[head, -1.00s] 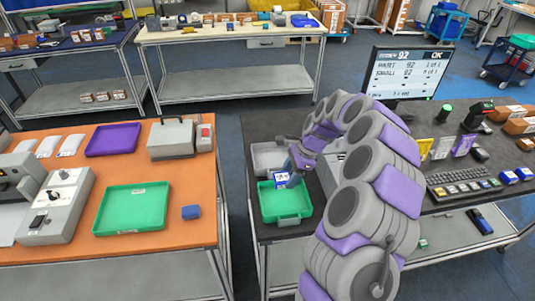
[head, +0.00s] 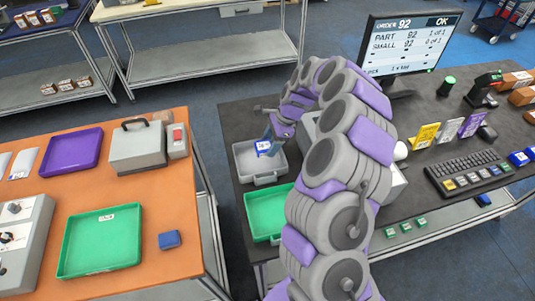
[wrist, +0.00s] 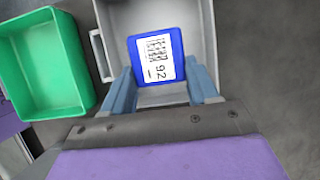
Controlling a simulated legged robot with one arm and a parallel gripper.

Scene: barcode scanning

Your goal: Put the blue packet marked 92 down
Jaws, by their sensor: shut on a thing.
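The blue packet (head: 264,147) with a white label is held by my gripper (head: 271,138) at the grey bin on the dark table. In the wrist view the packet (wrist: 150,72) shows its barcode and the number 92, turned sideways. The two blue fingers of my gripper (wrist: 162,88) are at either side of its near end. The grey bin (wrist: 200,25) lies behind and around the packet in that view. The bin (head: 262,179) also shows in the head view. I cannot tell whether the packet touches the bin floor.
A green bin (head: 266,213) stands directly in front of the grey bin; it also shows in the wrist view (wrist: 45,60). A monitor (head: 411,45) and a keyboard (head: 468,172) are to the right. The orange table (head: 180,275) to the left is across a gap.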

